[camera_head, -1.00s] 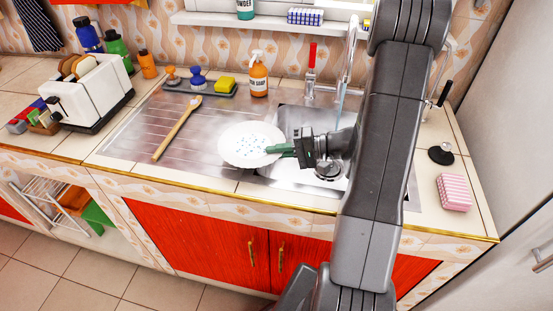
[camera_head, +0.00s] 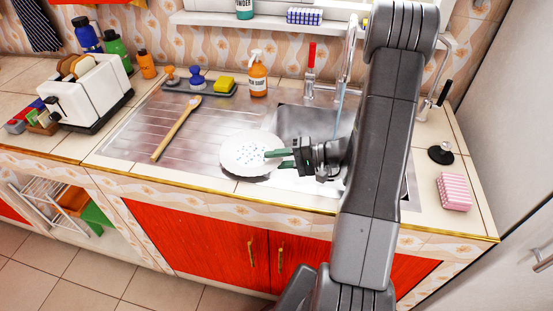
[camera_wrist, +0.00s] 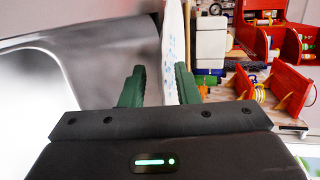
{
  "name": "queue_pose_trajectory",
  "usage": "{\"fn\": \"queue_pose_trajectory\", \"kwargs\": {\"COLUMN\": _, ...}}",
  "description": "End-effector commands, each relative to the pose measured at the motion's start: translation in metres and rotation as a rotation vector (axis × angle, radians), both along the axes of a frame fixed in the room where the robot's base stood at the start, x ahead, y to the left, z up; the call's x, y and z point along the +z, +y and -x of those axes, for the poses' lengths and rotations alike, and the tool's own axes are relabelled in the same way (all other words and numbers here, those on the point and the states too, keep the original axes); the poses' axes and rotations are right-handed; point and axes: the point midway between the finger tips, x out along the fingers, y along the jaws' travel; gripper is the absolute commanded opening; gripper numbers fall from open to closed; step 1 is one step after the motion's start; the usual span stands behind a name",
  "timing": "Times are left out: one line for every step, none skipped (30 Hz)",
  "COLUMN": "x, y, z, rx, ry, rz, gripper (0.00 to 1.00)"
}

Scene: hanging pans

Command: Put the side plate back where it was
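The white side plate (camera_head: 246,150), with small blue marks, is at the left edge of the sink basin on the steel drainer in the head view. A dark shadow shows under its near edge; I cannot tell whether it rests fully on the steel. My gripper (camera_head: 275,160) is at the plate's right side with its green fingers spread. In the wrist view the plate (camera_wrist: 173,50) shows edge-on between the open fingers (camera_wrist: 159,84), closer to the right finger. I cannot tell whether that finger touches it.
The sink basin (camera_head: 300,122) lies right of the plate, under the tap (camera_head: 346,60) with running water. A wooden spoon (camera_head: 176,130) lies on the drainer. The drainer between spoon and plate is clear.

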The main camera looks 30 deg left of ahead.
Motion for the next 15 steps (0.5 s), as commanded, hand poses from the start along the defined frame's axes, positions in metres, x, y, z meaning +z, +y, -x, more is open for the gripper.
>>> {"fn": "queue_pose_trajectory", "kwargs": {"x": 0.001, "y": 0.000, "z": 0.000, "rx": 0.000, "ry": -0.001, "rz": 0.000, "gripper": 0.28}}
{"fn": "queue_pose_trajectory", "kwargs": {"x": 0.002, "y": 0.000, "z": 0.000, "rx": 0.000, "ry": -0.001, "rz": 0.000, "gripper": 0.28}}
{"fn": "queue_pose_trajectory", "kwargs": {"x": 0.003, "y": -0.001, "z": 0.000, "rx": -0.001, "ry": -0.002, "rz": -0.001, "gripper": 0.28}}
{"fn": "queue_pose_trajectory", "kwargs": {"x": 0.004, "y": -0.003, "z": -0.002, "rx": -0.003, "ry": -0.002, "rz": -0.001, "gripper": 0.28}}
{"fn": "queue_pose_trajectory", "kwargs": {"x": 0.004, "y": -0.005, "z": -0.003, "rx": -0.003, "ry": -0.001, "rz": -0.001, "gripper": 0.28}}
{"fn": "queue_pose_trajectory", "kwargs": {"x": 0.005, "y": -0.009, "z": -0.005, "rx": -0.002, "ry": -0.002, "rz": -0.001, "gripper": 0.28}}
{"fn": "queue_pose_trajectory", "kwargs": {"x": 0.006, "y": -0.013, "z": -0.007, "rx": -0.004, "ry": -0.003, "rz": -0.001, "gripper": 0.28}}
{"fn": "queue_pose_trajectory", "kwargs": {"x": 0.007, "y": -0.017, "z": -0.009, "rx": -0.004, "ry": -0.003, "rz": -0.001, "gripper": 0.28}}
{"fn": "queue_pose_trajectory", "kwargs": {"x": 0.008, "y": -0.022, "z": -0.011, "rx": -0.005, "ry": -0.002, "rz": 0.000, "gripper": 0.28}}
{"fn": "queue_pose_trajectory", "kwargs": {"x": 0.009, "y": -0.027, "z": -0.014, "rx": -0.006, "ry": -0.003, "rz": 0.000, "gripper": 0.28}}
{"fn": "queue_pose_trajectory", "kwargs": {"x": 0.011, "y": -0.031, "z": -0.016, "rx": -0.005, "ry": -0.002, "rz": -0.001, "gripper": 0.28}}
{"fn": "queue_pose_trajectory", "kwargs": {"x": 0.012, "y": -0.038, "z": -0.019, "rx": -0.006, "ry": -0.001, "rz": -0.001, "gripper": 0.28}}
{"fn": "queue_pose_trajectory", "kwargs": {"x": 0.013, "y": -0.042, "z": -0.021, "rx": -0.006, "ry": -0.001, "rz": 0.000, "gripper": 0.28}}
{"fn": "queue_pose_trajectory", "kwargs": {"x": 0.014, "y": -0.047, "z": -0.023, "rx": -0.006, "ry": -0.002, "rz": -0.001, "gripper": 0.28}}
{"fn": "queue_pose_trajectory", "kwargs": {"x": 0.016, "y": -0.054, "z": -0.026, "rx": -0.006, "ry": -0.002, "rz": -0.001, "gripper": 0.28}}
